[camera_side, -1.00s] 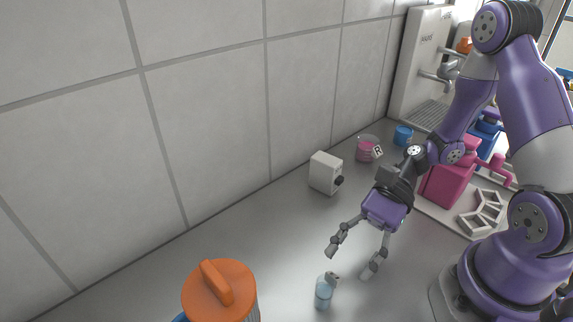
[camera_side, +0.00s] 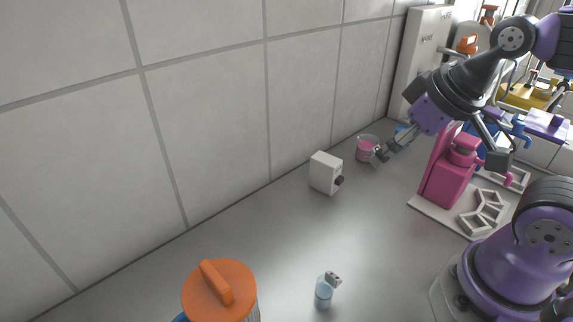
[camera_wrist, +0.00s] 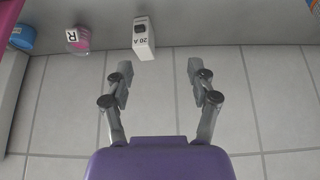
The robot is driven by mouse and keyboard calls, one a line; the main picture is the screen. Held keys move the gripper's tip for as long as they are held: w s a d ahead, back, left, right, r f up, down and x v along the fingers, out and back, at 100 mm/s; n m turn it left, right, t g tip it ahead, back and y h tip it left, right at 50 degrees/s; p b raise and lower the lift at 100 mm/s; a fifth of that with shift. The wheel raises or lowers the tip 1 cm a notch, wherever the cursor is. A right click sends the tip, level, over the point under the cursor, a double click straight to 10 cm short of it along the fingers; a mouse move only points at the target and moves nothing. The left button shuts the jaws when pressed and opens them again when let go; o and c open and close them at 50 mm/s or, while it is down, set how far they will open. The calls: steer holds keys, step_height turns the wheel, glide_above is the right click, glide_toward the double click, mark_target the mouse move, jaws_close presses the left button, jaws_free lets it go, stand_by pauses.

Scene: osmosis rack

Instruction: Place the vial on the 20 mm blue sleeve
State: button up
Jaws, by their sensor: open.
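A small bottle with pale blue contents and a grey top (camera_side: 323,292), which looks like the vial, stands upright on the grey worktop in the side view. It does not show in the wrist view. My gripper (camera_side: 438,158) is raised far from it, at the back right, with its fingers spread and nothing between them. In the wrist view my gripper (camera_wrist: 160,75) is also open and empty. A blue stand (camera_side: 481,128) is partly hidden behind the pink one and my gripper; I cannot make out which part is the 20 mm sleeve.
A pink stand (camera_side: 447,185) sits on a pale base at right. A beaker of pink liquid (camera_side: 366,149) and a white box with a black knob (camera_side: 325,172) stand near the tiled wall. An orange-lidded container (camera_side: 222,290) is at front. The middle worktop is clear.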

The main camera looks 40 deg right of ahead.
mark_target(324, 294)
steer(key=a+f+m+g+y, duration=0.1)
steer(key=f+m+g, duration=0.1)
steer(key=f, duration=0.1)
steer(key=a+f+m+g+y, duration=0.2)
steer(key=f, duration=0.1)
steer(key=a+f+m+g+y, duration=0.1)
steer(key=f+m+g, duration=0.1)
steer(key=f, duration=0.2)
steer(key=shift+w+a+f+y, duration=0.1)
steer(key=shift+w+a+y, duration=0.05)
steer(key=shift+w+y, duration=0.2)
steer(key=a+f+m+y, duration=0.1)
steer(key=m+y, duration=0.1)
steer(key=s+a+f+m+g+y, duration=0.1)
steer(key=m+y, duration=0.1)
steer(key=m, duration=0.1)
steer(key=a+f+m+g+y, duration=0.1)
steer(key=a+f+m+y, duration=0.1)
steer(key=shift+s+a+m+y, duration=0.1)
steer(key=shift+s+m+y, duration=0.15)
steer(key=shift+m, duration=0.05)
steer(key=shift+s+a+m+y, duration=0.1)
steer(key=shift+a+m+y, duration=0.3)
steer(key=shift+m+y, duration=0.5)
steer(key=shift+a+f, duration=0.1)
steer(key=shift+a, duration=0.15)
steer(key=x, duration=0.7)
steer(key=shift+s, duration=0.1)
steer(key=c, duration=1)
jaws_close()
